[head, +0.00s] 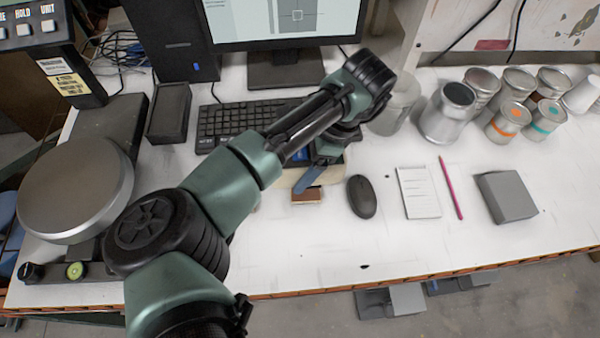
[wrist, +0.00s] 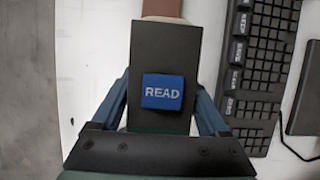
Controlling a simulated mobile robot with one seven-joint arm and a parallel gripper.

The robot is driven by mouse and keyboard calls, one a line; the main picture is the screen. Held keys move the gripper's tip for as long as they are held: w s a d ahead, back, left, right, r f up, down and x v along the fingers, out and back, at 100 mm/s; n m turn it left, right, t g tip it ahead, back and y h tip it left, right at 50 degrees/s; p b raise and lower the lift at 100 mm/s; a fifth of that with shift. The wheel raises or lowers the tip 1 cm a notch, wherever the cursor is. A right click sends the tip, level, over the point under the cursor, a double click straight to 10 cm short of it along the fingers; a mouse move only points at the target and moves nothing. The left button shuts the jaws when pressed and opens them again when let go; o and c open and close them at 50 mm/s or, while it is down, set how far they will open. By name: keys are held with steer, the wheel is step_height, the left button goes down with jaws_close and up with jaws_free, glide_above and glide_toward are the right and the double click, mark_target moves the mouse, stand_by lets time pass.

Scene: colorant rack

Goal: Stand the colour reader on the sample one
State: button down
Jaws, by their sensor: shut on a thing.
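The colour reader (wrist: 165,48) is a black block with a blue READ button, seen from above in the wrist view. My gripper (wrist: 161,105) has its blue fingers closed on both sides of it. In the head view my arm hides most of the reader, and a blue finger (head: 311,176) shows beside it. A small brown block (head: 307,197) lies on the table just in front of a cream piece (head: 285,179). The brown block also shows past the reader's far end in the wrist view (wrist: 161,7). I cannot tell whether the reader touches anything below it.
A keyboard (head: 222,122) lies behind my arm. A mouse (head: 361,196), a notepad (head: 418,193), a pink pencil (head: 451,188) and a grey box (head: 507,196) lie to the right. Several cans (head: 446,114) stand at the back right. The front middle of the table is clear.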

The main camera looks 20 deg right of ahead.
steer(key=shift+w+f, duration=0.1)
steer(key=shift+f, duration=2.25)
steer(key=shift+f, duration=0.2)
jaws_free()
steer(key=v, duration=1.2)
steer(key=shift+r+b, duration=0.15)
steer(key=shift+b, duration=0.2)
